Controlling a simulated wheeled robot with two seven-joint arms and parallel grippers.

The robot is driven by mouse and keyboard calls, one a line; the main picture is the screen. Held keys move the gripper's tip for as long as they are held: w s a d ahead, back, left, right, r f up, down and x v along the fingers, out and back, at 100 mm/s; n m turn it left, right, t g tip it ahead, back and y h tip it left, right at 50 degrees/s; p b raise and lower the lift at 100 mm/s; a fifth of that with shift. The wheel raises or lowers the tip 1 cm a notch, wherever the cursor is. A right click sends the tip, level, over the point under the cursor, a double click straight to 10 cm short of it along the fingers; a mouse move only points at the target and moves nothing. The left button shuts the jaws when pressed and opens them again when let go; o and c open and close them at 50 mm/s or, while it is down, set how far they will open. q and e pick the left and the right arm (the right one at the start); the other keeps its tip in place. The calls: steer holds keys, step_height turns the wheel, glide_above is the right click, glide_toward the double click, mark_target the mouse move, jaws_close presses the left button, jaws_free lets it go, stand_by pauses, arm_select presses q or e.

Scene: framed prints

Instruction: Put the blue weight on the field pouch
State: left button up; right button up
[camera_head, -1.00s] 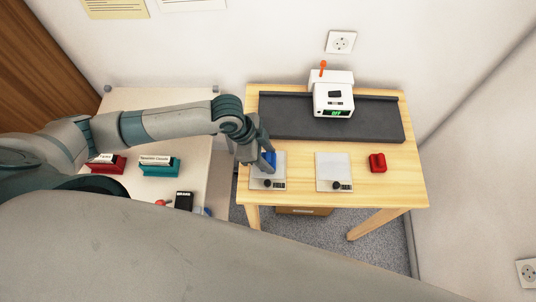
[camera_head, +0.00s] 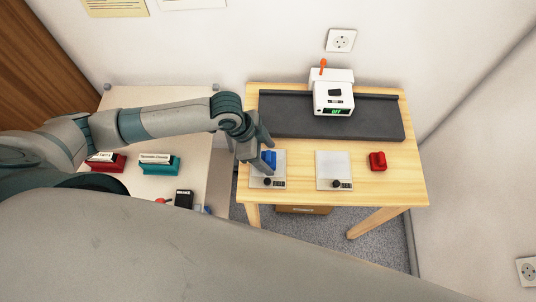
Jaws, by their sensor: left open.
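The labels are too small to read, so I cannot tell which is the field pouch. My right gripper is not in view.
A red weight (camera_head: 377,161) sits on the wooden table (camera_head: 400,190) at the right. A dark mat (camera_head: 285,115) and a white device (camera_head: 333,97) with a green display stand at the back. A pale side table (camera_head: 185,105) at the left holds red and teal card holders.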

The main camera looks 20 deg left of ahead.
arm_select(q)
steer(key=b+v, duration=0.1)
steer(key=v, duration=1)
steer(key=shift+r+b, duration=0.25)
steer(key=shift+b, duration=0.1)
